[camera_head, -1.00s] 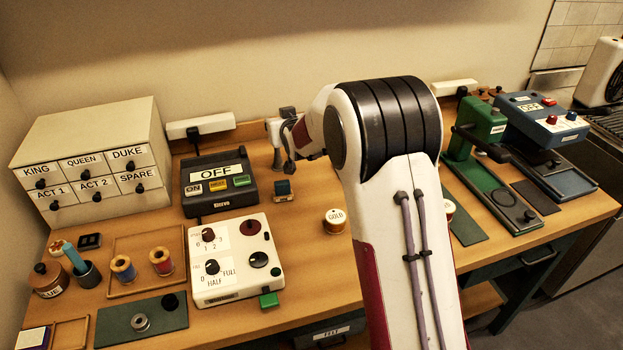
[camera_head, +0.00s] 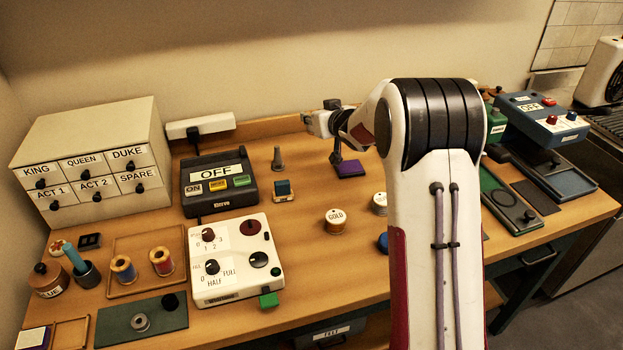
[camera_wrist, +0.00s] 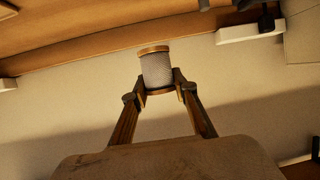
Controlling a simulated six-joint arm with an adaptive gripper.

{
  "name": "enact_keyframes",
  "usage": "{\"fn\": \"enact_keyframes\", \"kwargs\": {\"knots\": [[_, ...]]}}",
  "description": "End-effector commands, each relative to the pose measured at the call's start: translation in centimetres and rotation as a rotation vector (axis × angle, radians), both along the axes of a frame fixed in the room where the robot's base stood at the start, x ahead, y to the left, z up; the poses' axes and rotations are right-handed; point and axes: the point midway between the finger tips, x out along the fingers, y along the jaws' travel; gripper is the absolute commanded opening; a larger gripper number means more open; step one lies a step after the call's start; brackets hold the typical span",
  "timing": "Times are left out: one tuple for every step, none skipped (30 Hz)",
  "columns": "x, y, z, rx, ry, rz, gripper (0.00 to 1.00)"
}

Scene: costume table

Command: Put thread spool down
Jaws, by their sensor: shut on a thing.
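In the wrist view a thread spool (camera_wrist: 156,69) with pale grey thread and brown rims sits between the fingertips of my gripper (camera_wrist: 160,84). The gripper is shut on it. Behind the spool is the bare wall; the bench edge shows at the top of this view, so the spool is held clear of the surface. In the head view my wrist is above the back middle of the bench, near a purple pad (camera_head: 350,170). The held spool cannot be made out there.
A control box (camera_head: 236,262) stands front left. My arm hides bench to the right.

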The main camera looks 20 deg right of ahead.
Motion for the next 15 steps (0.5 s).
{"fn": "enact_keyframes", "kwargs": {"knots": [[-0.1,-0.6,-0.1,-0.001,0.001,0.006,0.06],[-0.2,-0.9,-0.1,0.0,0.0,0.011,0.06],[-0.3,-1.2,-0.2,0.0,0.0,0.018,0.06],[-0.4,-1.5,-0.3,0.0,0.001,0.025,0.06],[-0.5,-1.7,-0.4,0.0,0.001,0.034,0.06],[-0.7,-2.0,-0.5,0.0,0.001,0.043,0.06],[-0.8,-2.2,-0.6,0.0,0.002,0.052,0.06],[-0.9,-2.3,-0.7,0.001,0.001,0.063,0.06],[-1.1,-2.5,-0.9,0.0,0.002,0.078,0.06],[-1.3,-2.5,-1.1,0.0,0.001,0.092,0.06],[-1.4,-2.5,-1.3,0.001,0.002,0.105,0.06],[-1.7,-2.2,-1.5,0.001,0.001,0.129,0.06],[-1.8,-1.9,-1.8,0.0,0.002,0.15,0.06],[-2.0,-1.3,-2.1,0.001,0.002,0.173,0.06],[-2.2,-0.5,-2.4,0.002,0.002,0.201,0.06]]}}
